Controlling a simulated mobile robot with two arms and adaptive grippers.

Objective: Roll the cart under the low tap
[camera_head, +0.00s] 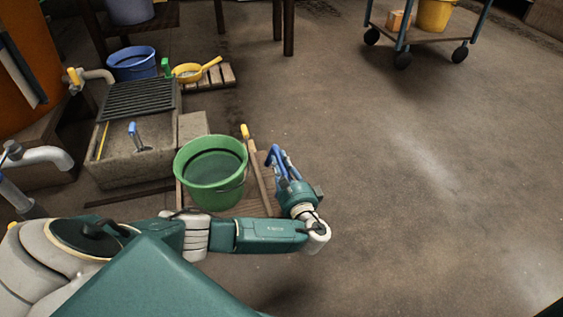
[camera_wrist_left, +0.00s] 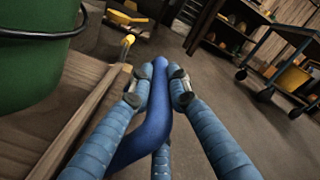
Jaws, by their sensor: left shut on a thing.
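A low wooden cart (camera_head: 255,203) carries a green bucket (camera_head: 208,190) that holds dark liquid. A stick with a yellow end lies along its right side. My left gripper (camera_head: 279,163) is at the cart's right edge, shut on a blue bent handle (camera_wrist_left: 156,128); the handle passes between the fingers in the left wrist view. Whether the handle is joined to the cart is hidden. A pale tap (camera_head: 45,157) sticks out at the left, apart from the bucket. Another tap (camera_head: 97,76) with a yellow knob is above the stone basin (camera_head: 140,160). My right gripper is not in view.
The basin with its black grate (camera_head: 138,98) stands left of the cart. A blue tub (camera_head: 133,62) and a yellow pan (camera_head: 187,72) are behind. A wheeled trolley (camera_head: 430,37) stands at the upper right. The floor on the right is clear.

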